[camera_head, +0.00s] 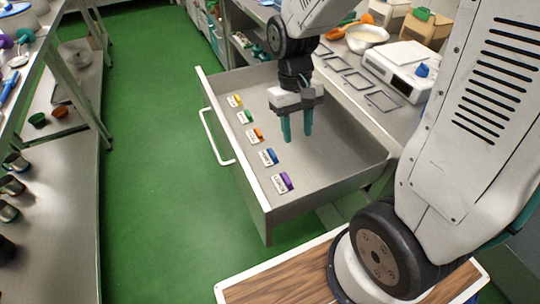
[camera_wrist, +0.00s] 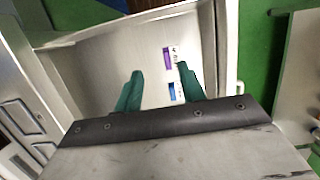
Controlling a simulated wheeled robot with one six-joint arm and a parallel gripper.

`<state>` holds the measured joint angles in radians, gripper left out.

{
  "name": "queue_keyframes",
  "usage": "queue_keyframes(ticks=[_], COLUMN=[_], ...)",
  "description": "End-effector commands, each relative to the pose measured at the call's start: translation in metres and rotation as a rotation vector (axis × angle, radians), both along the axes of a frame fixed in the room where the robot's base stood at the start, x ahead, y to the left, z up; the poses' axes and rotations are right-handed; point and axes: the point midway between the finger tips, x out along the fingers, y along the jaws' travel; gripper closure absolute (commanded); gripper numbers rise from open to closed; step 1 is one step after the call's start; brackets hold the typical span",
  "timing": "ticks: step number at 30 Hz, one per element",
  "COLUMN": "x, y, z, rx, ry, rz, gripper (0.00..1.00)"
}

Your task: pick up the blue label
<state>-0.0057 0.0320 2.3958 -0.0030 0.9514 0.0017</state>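The blue label (camera_head: 269,157) lies flat in the open drawer (camera_head: 330,165), a small white card with a blue part, in a row with other labels. My gripper (camera_head: 297,138) is above the drawer floor, to the right of the label row, with its two teal fingers apart and nothing between them. In the wrist view the blue label (camera_wrist: 172,92) shows between the fingers of my gripper (camera_wrist: 160,75), close to the right finger, which hides part of it.
The purple label (camera_head: 283,183) lies nearer in the row; the orange label (camera_head: 255,135), green label (camera_head: 245,117) and yellow label (camera_head: 235,101) lie farther away. Drawer walls surround them. A scale (camera_head: 400,68) and several empty frames (camera_head: 382,100) are on the counter at right.

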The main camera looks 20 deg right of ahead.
Motion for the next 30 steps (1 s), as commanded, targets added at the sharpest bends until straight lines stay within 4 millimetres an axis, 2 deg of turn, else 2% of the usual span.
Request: queue_keyframes(ticks=[1, 6, 9, 12, 15, 17, 26, 30], x=[0.011, 0.051, 0.072, 0.095, 0.123, 0.129, 0.130, 0.127], y=[0.001, 0.002, 0.003, 0.003, 0.004, 0.004, 0.003, 0.001], z=[-0.020, -0.084, -0.115, -0.137, -0.136, -0.136, -0.166, -0.187], rx=[0.000, 0.000, 0.000, 0.001, 0.002, 0.003, 0.003, 0.003], ry=[0.015, -0.002, -0.036, -0.095, -0.196, -0.224, -0.236, -0.234], rz=[0.000, 0.000, -0.001, -0.003, -0.005, -0.005, -0.006, -0.007], gripper=[0.60, 0.60, 0.60, 0.60, 0.60, 0.60, 0.60, 0.60])
